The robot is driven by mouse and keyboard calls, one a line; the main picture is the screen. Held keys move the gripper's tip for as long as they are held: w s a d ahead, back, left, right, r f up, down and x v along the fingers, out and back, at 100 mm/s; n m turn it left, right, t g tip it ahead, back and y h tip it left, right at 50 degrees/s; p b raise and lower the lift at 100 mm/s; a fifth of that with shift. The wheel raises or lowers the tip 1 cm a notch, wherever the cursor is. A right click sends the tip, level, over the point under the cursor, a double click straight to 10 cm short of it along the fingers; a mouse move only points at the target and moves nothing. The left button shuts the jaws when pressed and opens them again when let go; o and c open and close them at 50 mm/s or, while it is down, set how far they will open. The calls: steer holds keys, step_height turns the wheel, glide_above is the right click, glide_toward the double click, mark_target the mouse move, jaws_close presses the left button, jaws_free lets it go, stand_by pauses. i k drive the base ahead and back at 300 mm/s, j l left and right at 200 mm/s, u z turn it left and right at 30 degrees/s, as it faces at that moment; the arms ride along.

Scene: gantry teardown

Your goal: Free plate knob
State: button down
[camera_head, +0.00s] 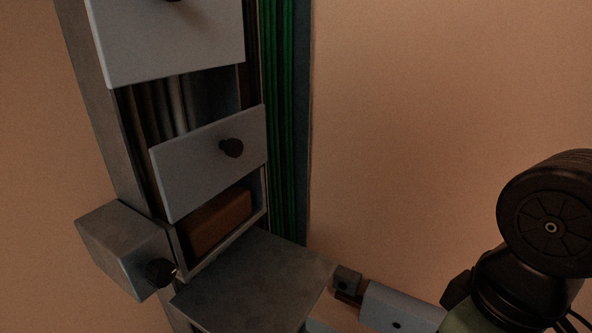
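A dark round plate knob (232,148) sits on the front of a light grey plate (205,170) in the middle of the tall metal frame. The plate is tilted, with its right end higher, and an open gap shows above it. My gripper (346,288) is low in the picture, right of the grey ledge and below and to the right of the knob. It is clear of the knob. Its lower part is cut off by the picture edge, and I cannot tell whether its fingers are apart.
Another light grey plate (170,40) is above. A brown block (217,222) lies in the recess below the knob's plate. A grey box (122,252) with a dark knob (160,272) juts out left. A grey ledge (255,280) juts forward. Green cables (284,110) run down the right side.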

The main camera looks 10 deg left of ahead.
mark_target(160, 273)
steer(key=u, duration=0.4)
steer(key=k+j+u, duration=0.1)
steer(key=u, duration=0.35)
steer(key=j+u, duration=0.15)
steer(key=u, duration=0.25)
steer(key=k+j+z, duration=0.2)
steer(key=z, duration=0.15)
steer(key=k+j+z, duration=0.1)
steer(key=z, duration=0.3)
steer(key=k, duration=0.1)
